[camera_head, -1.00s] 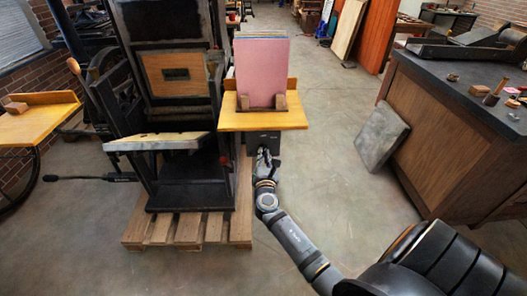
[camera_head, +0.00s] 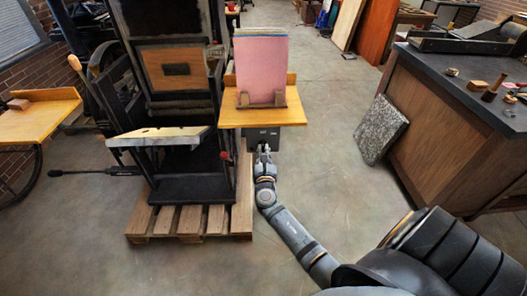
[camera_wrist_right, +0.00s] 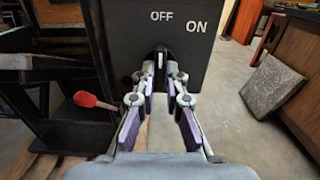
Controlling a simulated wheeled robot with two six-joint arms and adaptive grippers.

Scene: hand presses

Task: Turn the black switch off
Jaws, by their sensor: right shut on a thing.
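The black switch box (camera_head: 263,135) sits under the yellow wooden shelf beside the press. In the right wrist view its dark front (camera_wrist_right: 125,38) carries white "OFF" and "ON" labels, ON to the right of OFF. The black switch (camera_wrist_right: 161,50) shows as a small dark piece just below the OFF label, mostly hidden by the fingertips. My right gripper (camera_wrist_right: 161,70) is shut on it, and in the head view the gripper (camera_head: 264,150) is at the lower front of the box. My left gripper is not in view.
The yellow shelf (camera_head: 235,118) above holds pink boards (camera_head: 262,65). The black press (camera_head: 190,188) stands on a wooden pallet (camera_head: 190,222) at the left; a red-tipped lever (camera_wrist_right: 90,100) is near the gripper. A stone slab (camera_head: 381,128) leans on the cabinet at right.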

